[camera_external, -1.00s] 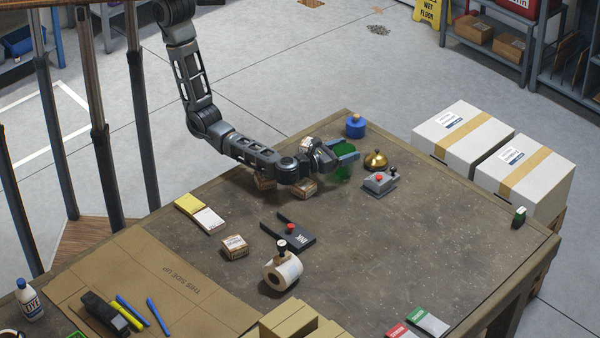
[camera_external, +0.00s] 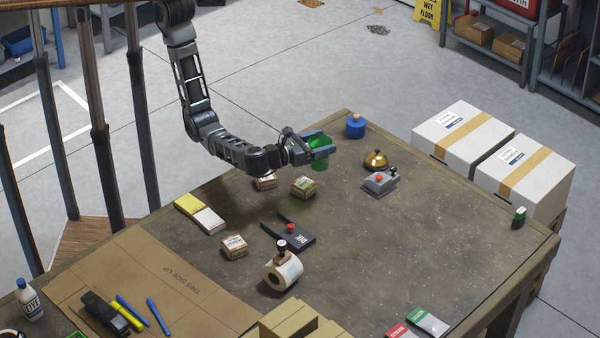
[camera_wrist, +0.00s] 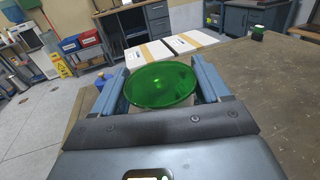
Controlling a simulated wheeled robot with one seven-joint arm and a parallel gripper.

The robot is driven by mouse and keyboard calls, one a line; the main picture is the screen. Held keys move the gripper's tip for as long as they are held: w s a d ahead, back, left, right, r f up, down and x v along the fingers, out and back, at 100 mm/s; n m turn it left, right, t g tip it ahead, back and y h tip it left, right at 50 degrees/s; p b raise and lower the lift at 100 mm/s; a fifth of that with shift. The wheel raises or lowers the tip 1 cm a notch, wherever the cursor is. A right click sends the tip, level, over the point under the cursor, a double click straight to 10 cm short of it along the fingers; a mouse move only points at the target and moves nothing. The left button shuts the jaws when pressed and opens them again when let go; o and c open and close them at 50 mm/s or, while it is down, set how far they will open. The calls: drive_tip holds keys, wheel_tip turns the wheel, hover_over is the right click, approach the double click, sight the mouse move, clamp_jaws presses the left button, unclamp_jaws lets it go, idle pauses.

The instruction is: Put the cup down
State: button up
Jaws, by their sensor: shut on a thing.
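A green see-through cup (camera_external: 320,160) is between the blue fingers of my gripper (camera_external: 319,148). My gripper is shut on the cup and holds it upright near the back of the table (camera_external: 400,225). In the wrist view the cup's round rim (camera_wrist: 162,85) faces the camera between the two blue fingers of my gripper (camera_wrist: 163,88). The gap between the cup's base and the tabletop is hard to judge.
A blue round container (camera_external: 355,127) stands behind the cup. A brass bell (camera_external: 376,160) and a grey box with a red button (camera_external: 380,182) are to its right. Small boxes (camera_external: 304,187) lie to its lower left. The tabletop's right half is mostly clear.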

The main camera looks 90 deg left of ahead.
drive_tip(key=s+d+m+h+b, duration=0.25)
drive_tip(key=d+m+h, duration=0.4)
drive_tip(key=d, duration=0.85)
drive_tip(key=s+d+m+h+b, duration=0.2)
drive_tip(key=d+m+h+b, duration=0.15)
drive_tip(key=d+h, duration=0.85)
drive_tip(key=shift+w+a+f+t+y+b, duration=0.15)
drive_tip(key=shift+w+a+f+y+b, duration=0.3)
drive_tip(key=shift+w+f, duration=1.35)
drive_tip(key=shift+w+a+f+t+y+b, duration=0.1)
drive_tip(key=shift+w+a+f+y+b, duration=0.3)
drive_tip(key=shift+w+f, duration=1.35)
drive_tip(key=shift+w+a+f+t+y+b, duration=0.2)
drive_tip(key=shift+w+f+y, duration=0.4)
drive_tip(key=shift+w+f, duration=1.2)
drive_tip(key=shift+f, duration=0.1)
drive_tip(key=o, duration=1)
